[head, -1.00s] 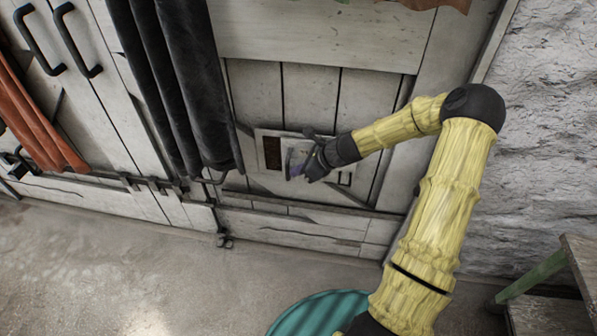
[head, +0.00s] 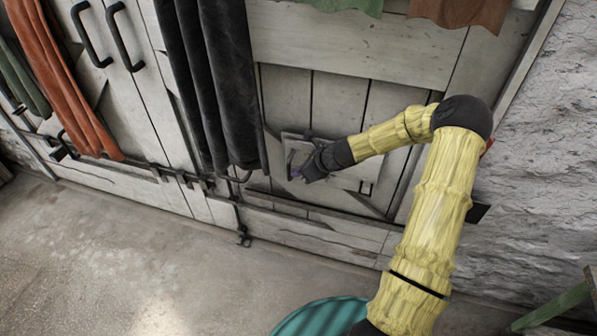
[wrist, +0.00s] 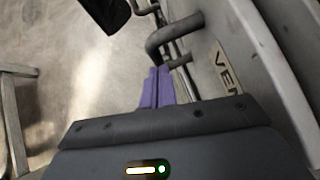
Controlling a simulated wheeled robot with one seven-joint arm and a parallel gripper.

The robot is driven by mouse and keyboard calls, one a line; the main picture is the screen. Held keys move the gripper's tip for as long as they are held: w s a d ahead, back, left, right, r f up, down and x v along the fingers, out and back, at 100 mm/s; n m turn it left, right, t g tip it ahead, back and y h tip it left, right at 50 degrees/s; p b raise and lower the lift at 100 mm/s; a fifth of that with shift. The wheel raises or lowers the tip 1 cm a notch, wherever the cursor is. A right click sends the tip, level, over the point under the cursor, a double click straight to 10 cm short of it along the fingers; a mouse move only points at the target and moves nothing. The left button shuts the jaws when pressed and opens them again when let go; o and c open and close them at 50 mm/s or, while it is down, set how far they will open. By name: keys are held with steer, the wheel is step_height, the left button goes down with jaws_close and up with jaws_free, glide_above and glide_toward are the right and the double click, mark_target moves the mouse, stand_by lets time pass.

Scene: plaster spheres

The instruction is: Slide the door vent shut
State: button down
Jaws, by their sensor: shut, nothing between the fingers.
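The door vent (head: 291,146) is a pale panel low on the weathered white door (head: 338,88). No dark opening shows on its left part in the head view; my gripper and wrist hide much of its middle. My gripper (head: 296,174) is at the vent's front, its purple fingers shut with nothing between them. In the wrist view the shut fingers (wrist: 157,88) are beside a dark bar handle (wrist: 174,34) on the pale panel; I cannot tell whether they touch it. A label reading "VEN" (wrist: 224,72) is partly visible to the right.
A black curtain (head: 228,85) hangs just left of the vent. A rough white wall (head: 555,130) is at the right. A teal round object (head: 318,318) lies on the floor below, and a green-legged wooden piece (head: 560,308) stands at lower right. The floor at left is clear.

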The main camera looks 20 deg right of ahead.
steer(key=shift+w+a+r, duration=0.1)
steer(key=shift+a+r, duration=0.05)
steer(key=shift+a, duration=0.25)
steer(key=shift+s+d, duration=0.4)
steer(key=shift+d, duration=0.15)
steer(key=s+d+f+p+v, duration=0.1)
steer(key=p+v, duration=0.1)
steer(key=v, duration=1)
steer(key=shift+d+f+p, duration=0.25)
steer(key=shift+f+p, duration=0.05)
steer(key=shift+p, duration=0.05)
